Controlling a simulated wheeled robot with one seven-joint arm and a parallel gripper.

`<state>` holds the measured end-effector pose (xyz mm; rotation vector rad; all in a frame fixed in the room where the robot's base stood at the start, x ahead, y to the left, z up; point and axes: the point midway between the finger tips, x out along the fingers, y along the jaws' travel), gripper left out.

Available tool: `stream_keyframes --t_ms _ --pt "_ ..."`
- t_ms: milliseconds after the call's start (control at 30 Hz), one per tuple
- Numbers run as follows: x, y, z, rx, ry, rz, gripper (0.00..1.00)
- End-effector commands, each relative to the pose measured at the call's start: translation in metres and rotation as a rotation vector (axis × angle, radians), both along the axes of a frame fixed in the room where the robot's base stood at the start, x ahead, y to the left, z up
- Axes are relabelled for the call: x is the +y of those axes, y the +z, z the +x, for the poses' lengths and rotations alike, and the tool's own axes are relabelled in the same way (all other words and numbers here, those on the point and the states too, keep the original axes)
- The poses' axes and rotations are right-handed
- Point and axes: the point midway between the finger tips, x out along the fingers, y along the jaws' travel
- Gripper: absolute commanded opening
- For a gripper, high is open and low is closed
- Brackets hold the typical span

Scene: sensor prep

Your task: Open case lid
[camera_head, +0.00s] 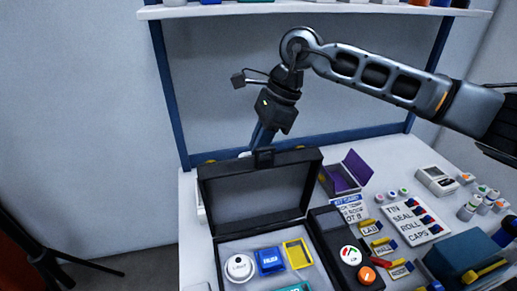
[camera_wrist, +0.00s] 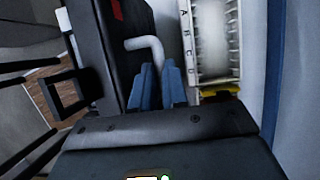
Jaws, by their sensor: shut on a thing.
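The black case (camera_head: 222,262) stands on the table with its lid (camera_head: 258,190) raised roughly upright. A small black bracket (camera_head: 264,157) sits on the lid's top edge. My gripper (camera_head: 260,143) points down behind that edge, its fingertips partly hidden by the lid. In the wrist view the blue fingers (camera_wrist: 158,85) are close together, and a pale bent bar (camera_wrist: 148,45) runs between them, beside a dark panel (camera_wrist: 115,50). My gripper is shut on this bar. How the bar joins the lid cannot be made out.
Inside the case are a white round device (camera_head: 239,267), a blue block (camera_head: 269,260) and a yellow frame (camera_head: 298,253). A purple open box (camera_head: 350,170), labelled cards (camera_head: 411,220) and a teal box (camera_head: 465,258) stand to the right. A blue-post shelf rises behind.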

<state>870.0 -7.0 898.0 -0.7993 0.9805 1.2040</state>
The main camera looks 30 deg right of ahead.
Motion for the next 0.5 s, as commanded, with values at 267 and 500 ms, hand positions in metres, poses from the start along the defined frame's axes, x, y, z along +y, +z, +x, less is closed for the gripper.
stream_keyframes --t_ms 267,500 --pt "-0.0004 -0.0018 -0.0019 0.007 0.001 -0.003 0.00" --pt "-0.0001 -0.0016 -0.0016 0.005 0.001 -0.002 0.24"
